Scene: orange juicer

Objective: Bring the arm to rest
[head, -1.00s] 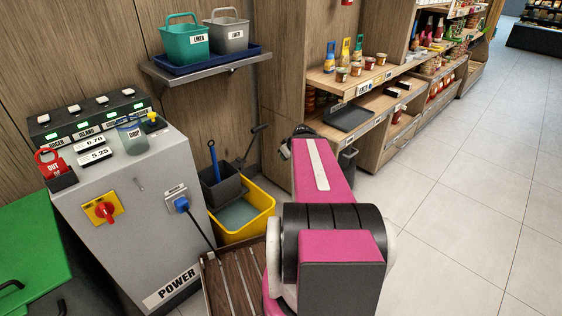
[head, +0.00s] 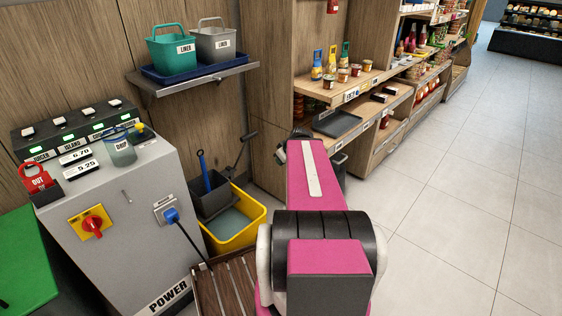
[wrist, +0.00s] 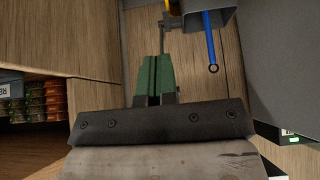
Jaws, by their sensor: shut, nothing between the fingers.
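My pink and black arm (head: 330,225) stretches forward from the bottom of the head view, over the floor to the right of the grey power cabinet (head: 130,225). My gripper is hidden behind the arm there. In the wrist view my gripper (wrist: 154,64) shows as two green fingers pressed together, with nothing between them. Beyond the fingers are wood panels and a dark rod. A blue handle (wrist: 211,45) stands out near a grey bin at the top right, apart from the fingers. A dark bar with screws and a worn grey plate fill the lower middle of that view.
A yellow tub (head: 241,236) and a dark bin (head: 208,194) stand between cabinet and arm. A slatted wooden crate (head: 224,290) is at bottom centre. A wall shelf (head: 205,79) holds two buckets. Stocked shelves (head: 345,88) line the back. The tiled floor (head: 470,220) at right is clear.

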